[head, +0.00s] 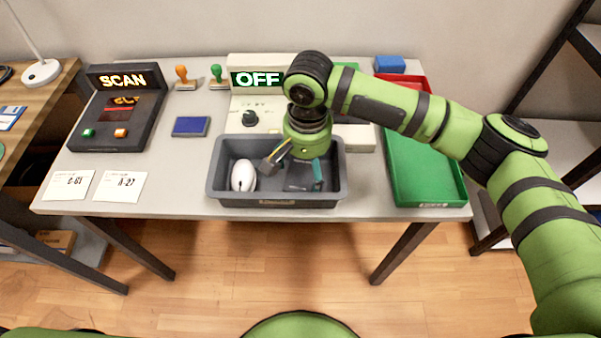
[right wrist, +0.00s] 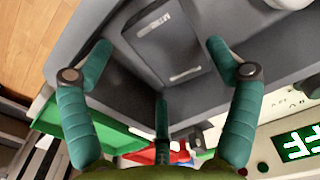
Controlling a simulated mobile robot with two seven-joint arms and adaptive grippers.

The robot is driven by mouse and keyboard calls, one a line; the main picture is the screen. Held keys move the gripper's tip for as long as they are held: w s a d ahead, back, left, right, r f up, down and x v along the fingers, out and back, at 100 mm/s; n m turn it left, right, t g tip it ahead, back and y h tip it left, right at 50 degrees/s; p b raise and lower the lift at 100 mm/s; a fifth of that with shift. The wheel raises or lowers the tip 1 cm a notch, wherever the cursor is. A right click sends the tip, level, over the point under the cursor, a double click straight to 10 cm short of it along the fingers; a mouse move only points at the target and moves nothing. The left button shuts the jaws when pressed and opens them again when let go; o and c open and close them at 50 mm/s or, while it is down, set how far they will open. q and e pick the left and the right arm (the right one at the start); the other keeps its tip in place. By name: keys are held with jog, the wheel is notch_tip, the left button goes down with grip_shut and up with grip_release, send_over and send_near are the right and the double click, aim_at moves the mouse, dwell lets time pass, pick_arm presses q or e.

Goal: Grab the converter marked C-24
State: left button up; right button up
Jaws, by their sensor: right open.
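A dark grey box-shaped device (right wrist: 165,48) lies in the grey bin (head: 228,187) on the table. It has a pale label strip and small lettering that I cannot read, so I cannot tell whether it is marked C-24. In the head view the device (head: 298,177) is partly hidden under my right gripper (head: 298,168). The right gripper, also in the right wrist view (right wrist: 158,50), has its teal fingers spread apart, with the device showing between them and nothing held. A small grey piece with an orange strip (head: 273,160) shows beside the gripper. My left gripper is out of view.
A white mouse (head: 243,176) lies in the bin's left part. A green tray (head: 423,170) stands right, a SCAN device (head: 119,108) left, an OFF panel (head: 250,110) behind. White cards (head: 119,187) and a blue ink pad (head: 190,127) lie left.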

aim_at(306, 175)
notch_tip(306, 175, down, 3)
jog(key=shift+w+r, duration=0.1)
jog(key=shift+f, duration=0.45)
jog(key=c, duration=1)
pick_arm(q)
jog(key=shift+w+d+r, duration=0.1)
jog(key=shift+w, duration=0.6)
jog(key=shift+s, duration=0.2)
pick_arm(e)
jog(key=shift+r, duration=0.1)
jog(key=shift+c, duration=0.2)
